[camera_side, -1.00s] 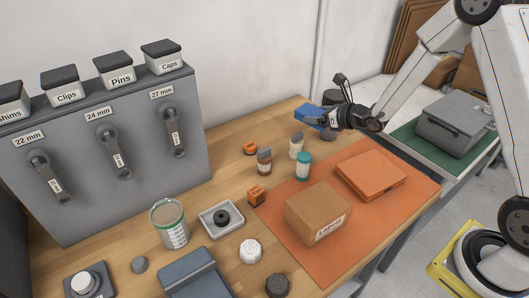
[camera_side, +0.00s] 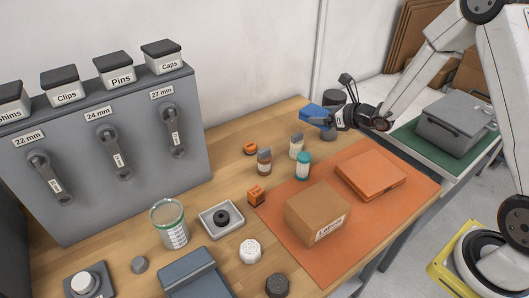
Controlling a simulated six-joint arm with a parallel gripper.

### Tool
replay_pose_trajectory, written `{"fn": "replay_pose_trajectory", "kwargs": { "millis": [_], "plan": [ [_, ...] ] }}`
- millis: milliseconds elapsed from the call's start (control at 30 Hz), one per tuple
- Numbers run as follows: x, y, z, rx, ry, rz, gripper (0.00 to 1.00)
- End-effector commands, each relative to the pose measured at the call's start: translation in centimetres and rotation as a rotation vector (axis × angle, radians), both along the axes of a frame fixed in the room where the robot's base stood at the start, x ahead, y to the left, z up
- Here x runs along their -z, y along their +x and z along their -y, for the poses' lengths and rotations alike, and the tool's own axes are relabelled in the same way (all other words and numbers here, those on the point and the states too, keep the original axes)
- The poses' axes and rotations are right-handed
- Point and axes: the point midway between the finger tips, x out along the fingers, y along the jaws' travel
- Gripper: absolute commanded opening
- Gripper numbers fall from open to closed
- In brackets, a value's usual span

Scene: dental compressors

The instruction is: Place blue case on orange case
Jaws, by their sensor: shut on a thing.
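The blue case (camera_side: 314,114) is a small blue box at the back right of the table, raised above the table top. My gripper (camera_side: 332,119) is shut on its right side; the fingers are small and partly hidden. The orange case (camera_side: 371,176) lies flat on the orange mat, below and to the right of the blue case in the picture. The two cases are apart.
A cardboard box (camera_side: 317,213) stands on the orange mat (camera_side: 285,242) left of the orange case. A grey case (camera_side: 452,122) sits on a green mat at right.

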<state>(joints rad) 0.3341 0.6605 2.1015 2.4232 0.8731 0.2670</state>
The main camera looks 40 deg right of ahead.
Motion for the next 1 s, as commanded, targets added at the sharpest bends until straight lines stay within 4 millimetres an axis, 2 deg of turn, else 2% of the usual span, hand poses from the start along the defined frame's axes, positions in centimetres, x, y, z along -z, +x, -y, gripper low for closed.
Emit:
{"fn": "replay_pose_trajectory", "kwargs": {
  "millis": [267, 467, 1000],
  "plan": [
    [0.1, -2.3, 2.4, -0.1, 0.0, 0.0, 0.29],
    [0.4, -4.9, 4.0, -0.194, 0.001, 0.0, 0.29],
    [1.2, -14.3, 6.9, -0.469, 0.003, 0.0, 0.29]
  ]
}}
